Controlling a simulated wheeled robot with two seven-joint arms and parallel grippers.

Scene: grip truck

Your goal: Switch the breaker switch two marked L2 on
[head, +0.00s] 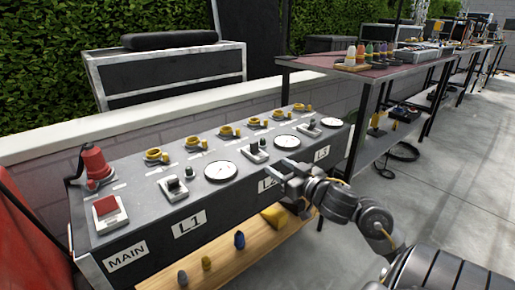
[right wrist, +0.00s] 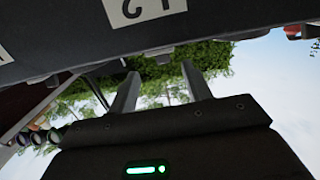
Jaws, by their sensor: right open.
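The dark breaker panel (head: 135,180) has a row of rocker switches on its sloping top. The L2 switch (head: 256,151) sits on a light base in the middle, between two round gauges. Its on or off position is too small to tell. My right gripper (head: 283,174) is open and empty at the panel's front edge, to the right of and below the L2 switch, apart from it. It partly covers the L2 label (head: 265,184). In the right wrist view, the open fingers (right wrist: 160,88) point toward the panel edge, and the L2 label (right wrist: 143,8) appears upside down. My left gripper is not in view.
The L1 switch (head: 173,188), L3 switch (head: 308,130) and red MAIN switch (head: 107,209) share the panel. Yellow connectors (head: 227,131) line its back, with a red plug (head: 95,163) at left. A wooden shelf (head: 225,264) lies below. A rack table (head: 345,72) stands right.

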